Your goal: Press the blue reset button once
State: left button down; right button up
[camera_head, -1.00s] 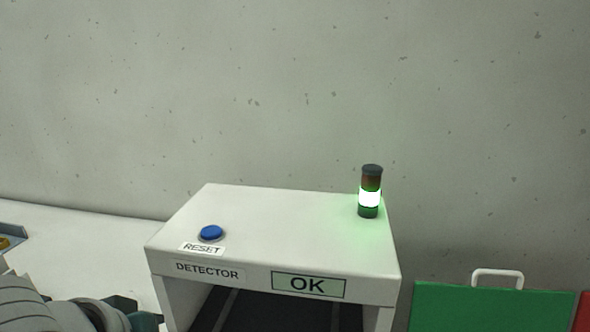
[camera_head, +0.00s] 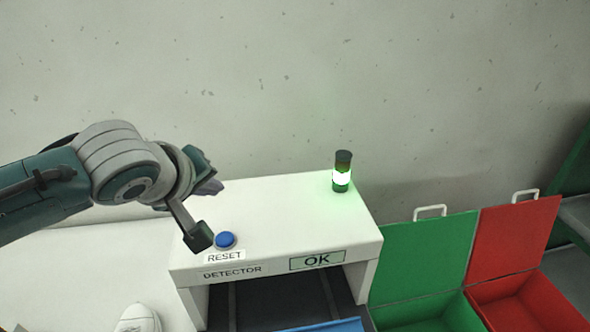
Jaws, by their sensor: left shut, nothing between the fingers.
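The blue reset button (camera_head: 225,240) sits on the front left of the white detector's top (camera_head: 290,215), behind the RESET label (camera_head: 225,257). My left gripper (camera_head: 202,238) comes in from the left and is shut and empty. Its dark tip is just left of the button in the picture; I cannot tell whether it touches the detector top. The button's face shows clear of the gripper. The signal lamp (camera_head: 342,176) glows green, and the front panel (camera_head: 317,260) reads OK. My right gripper is out of view.
A green bin (camera_head: 426,253) and a red bin (camera_head: 514,238) with raised lids stand to the right. A white shoe (camera_head: 138,318) is at the bottom left. A blue item (camera_head: 335,326) shows at the detector's mouth. A concrete wall rises behind.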

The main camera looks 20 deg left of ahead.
pick_arm(q)
jog(key=shift+f, duration=0.15)
jog(key=b, duration=0.8)
send_over(223, 243)
notch_tip(223, 243, down, 8)
jog(key=shift+r, duration=0.15)
jog(key=shift+w+f, duration=0.1)
jog(key=shift+f, duration=0.35)
jog(key=shift+f+b, duration=0.15)
jog(key=shift+b, duration=0.15)
dwell(0.8)
jog(key=shift+f, duration=0.25)
jog(key=shift+f+b, duration=0.55)
dwell(0.6)
dwell(0.4)
jog(key=shift+r+p, duration=0.95)
jog(key=shift+p, duration=0.1)
